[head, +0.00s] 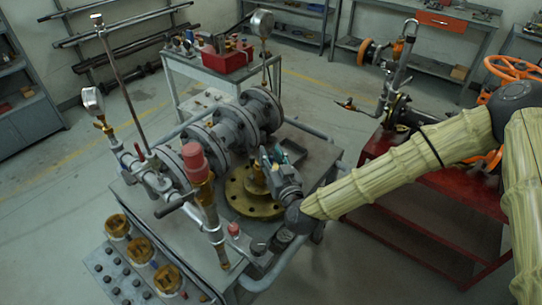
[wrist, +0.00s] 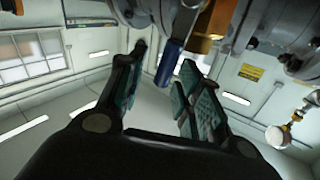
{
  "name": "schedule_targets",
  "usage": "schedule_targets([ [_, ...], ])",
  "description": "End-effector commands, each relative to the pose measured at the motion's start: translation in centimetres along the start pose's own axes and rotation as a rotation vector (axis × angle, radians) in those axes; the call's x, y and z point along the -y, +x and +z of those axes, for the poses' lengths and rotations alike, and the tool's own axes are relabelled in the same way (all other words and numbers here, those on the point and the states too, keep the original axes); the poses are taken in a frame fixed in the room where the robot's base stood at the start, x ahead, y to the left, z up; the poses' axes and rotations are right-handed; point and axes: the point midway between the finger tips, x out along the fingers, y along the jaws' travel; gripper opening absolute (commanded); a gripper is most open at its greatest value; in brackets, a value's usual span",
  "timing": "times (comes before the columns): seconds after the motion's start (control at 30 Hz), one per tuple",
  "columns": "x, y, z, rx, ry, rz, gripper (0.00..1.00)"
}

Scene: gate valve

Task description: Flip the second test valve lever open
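My gripper (head: 272,160) is at the right side of the grey flanged valve assembly (head: 225,135) in the head view, above a brass flange (head: 243,199). In the wrist view my gripper (wrist: 160,80) has its two green-padded fingers apart. A blue lever handle (wrist: 169,62) hangs from the fittings beside a brass part (wrist: 207,30), and appears between or just beyond the fingertips. I cannot tell whether a finger touches it. In the head view my gripper hides this lever. A dark lever handle (head: 176,204) shows on the left-hand pipework. Which lever is the second is not marked.
The assembly stands on a grey cart (head: 150,205) with a rail. Pressure gauges (head: 92,99) (head: 262,22) rise at left and back. A red-capped brass fitting (head: 196,165) stands in front. A red stand (head: 410,190) lies right, below my arm. The floor at left is clear.

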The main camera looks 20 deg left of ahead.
Motion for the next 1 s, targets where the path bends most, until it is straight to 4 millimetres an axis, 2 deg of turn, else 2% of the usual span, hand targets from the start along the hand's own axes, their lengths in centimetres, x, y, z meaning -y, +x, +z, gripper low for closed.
schedule_targets([
  [0.07,0.0,0.0,0.0,0.000,0.000,0.000,0.35],
  [0.27,0.0,0.0,0.0,0.000,0.000,0.000,0.00],
  [0.57,0.0,-0.1,0.1,-0.004,-0.006,-0.001,0.00],
  [1.0,1.0,-0.7,0.3,-0.092,-0.137,-0.014,0.00],
])
